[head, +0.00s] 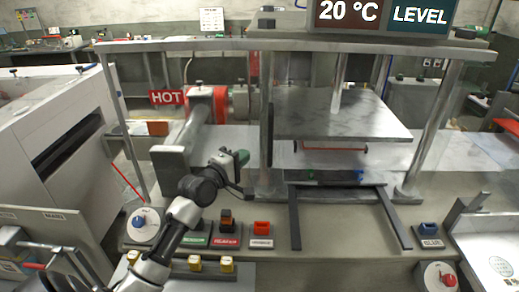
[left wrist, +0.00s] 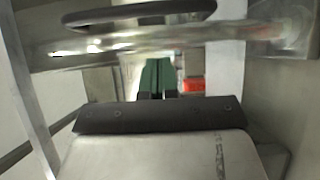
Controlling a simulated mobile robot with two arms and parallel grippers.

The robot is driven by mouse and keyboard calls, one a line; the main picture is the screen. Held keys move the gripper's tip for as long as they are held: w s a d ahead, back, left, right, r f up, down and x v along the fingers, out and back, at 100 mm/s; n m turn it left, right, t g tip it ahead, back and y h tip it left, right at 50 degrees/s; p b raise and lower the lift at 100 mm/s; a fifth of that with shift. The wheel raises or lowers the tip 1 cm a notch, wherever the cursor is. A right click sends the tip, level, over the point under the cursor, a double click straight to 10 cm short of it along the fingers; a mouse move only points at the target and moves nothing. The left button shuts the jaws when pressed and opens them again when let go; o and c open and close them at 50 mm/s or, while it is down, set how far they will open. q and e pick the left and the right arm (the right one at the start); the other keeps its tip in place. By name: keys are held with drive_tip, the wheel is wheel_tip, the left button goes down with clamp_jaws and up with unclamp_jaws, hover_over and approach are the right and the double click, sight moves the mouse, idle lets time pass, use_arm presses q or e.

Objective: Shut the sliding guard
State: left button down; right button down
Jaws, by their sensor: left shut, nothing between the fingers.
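A metal-framed guard stands over the machine in the head view. Its dark upright edge (head: 266,110) is near the middle, and which part slides is hard to tell. My left gripper (head: 242,157) is shut and empty, with its green fingertips just left of the foot of that upright. I cannot tell whether they touch it. In the left wrist view the shut green fingers (left wrist: 157,76) point away from the camera, and a shiny metal bar (left wrist: 150,41) crosses the upper part of the picture. My right gripper is not in view.
A red part marked by a HOT sign (head: 167,97) is behind my left arm. A marble-patterned plate (head: 345,115) hangs at the right inside the frame. Buttons, including a red one (head: 262,228), and two dark rails (head: 394,218) lie in front. A post (head: 432,125) stands right.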

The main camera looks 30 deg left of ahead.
use_arm(q)
drive_tip(key=w+d+p, duration=0.1)
drive_tip(key=w, duration=0.1)
drive_tip(key=w+d+p, duration=0.1)
drive_tip(key=w+d, duration=0.1)
idle(0.3)
drive_tip(key=shift+w, duration=0.1)
